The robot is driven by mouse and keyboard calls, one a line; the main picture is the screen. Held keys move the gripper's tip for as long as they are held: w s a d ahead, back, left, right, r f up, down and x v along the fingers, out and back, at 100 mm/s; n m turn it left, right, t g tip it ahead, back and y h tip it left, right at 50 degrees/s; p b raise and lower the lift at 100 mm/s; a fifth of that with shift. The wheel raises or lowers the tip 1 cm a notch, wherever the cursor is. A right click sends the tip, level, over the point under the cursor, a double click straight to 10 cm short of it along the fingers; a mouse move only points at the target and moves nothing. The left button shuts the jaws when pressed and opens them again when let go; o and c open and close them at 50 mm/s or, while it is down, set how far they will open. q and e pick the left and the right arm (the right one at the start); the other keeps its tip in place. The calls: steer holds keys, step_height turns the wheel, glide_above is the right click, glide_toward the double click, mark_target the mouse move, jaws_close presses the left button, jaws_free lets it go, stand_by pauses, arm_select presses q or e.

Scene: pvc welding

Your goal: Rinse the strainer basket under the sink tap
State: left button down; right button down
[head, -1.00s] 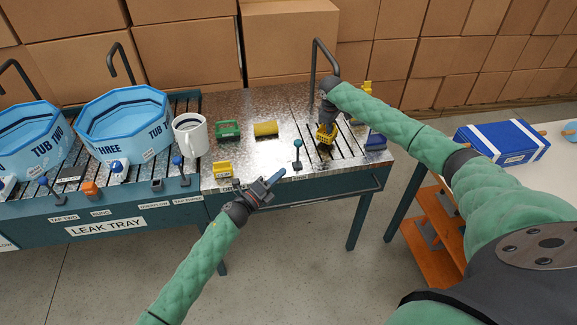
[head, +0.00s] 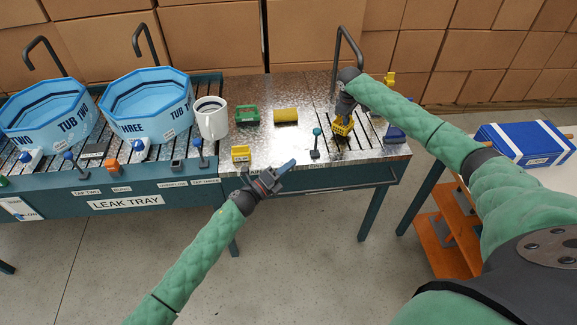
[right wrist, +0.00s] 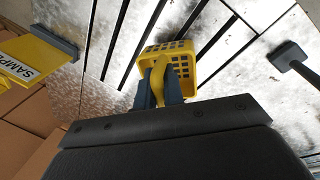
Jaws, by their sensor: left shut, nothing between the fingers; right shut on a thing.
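The yellow strainer basket (head: 342,126) is held low over the slatted drain at the right part of the metal bench. In the right wrist view, the basket (right wrist: 180,66) shows its grid holes, with the fingers on its handle. My right gripper (right wrist: 159,92) is shut on it. The dark sink tap (head: 338,48) rises behind the drain; its spout end is partly hidden by my right wrist. My left gripper (head: 285,170) is shut and empty by the bench's front edge, left of the lever.
Blue tubs (head: 148,103) stand further left. A blue box (head: 525,143) lies on the right table.

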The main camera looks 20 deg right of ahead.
steer(key=shift+s+a+r+p, duration=0.1)
steer(key=shift+s+a+p, duration=0.1)
steer(key=shift+a+p, duration=0.55)
steer(key=shift+s+a+f+p, duration=0.15)
steer(key=shift+a+p, duration=0.2)
steer(key=shift+a, duration=0.75)
steer(key=shift+s+a+r+p, duration=0.2)
steer(key=shift+a+p, duration=0.35)
steer(key=shift+a, duration=0.35)
steer(key=shift+s+a, duration=0.1)
steer(key=shift+a, duration=0.3)
steer(key=shift+a+r+p, duration=0.45)
steer(key=shift+a+p, duration=0.1)
steer(key=shift+p, duration=0.5)
steer(key=a+r+p, duration=0.1)
steer(key=a+p, duration=0.1)
steer(key=s+a+r+p, duration=0.1)
steer(key=p, duration=0.1)
steer(key=shift+a+r, duration=0.4)
steer(key=shift+w, duration=0.1)
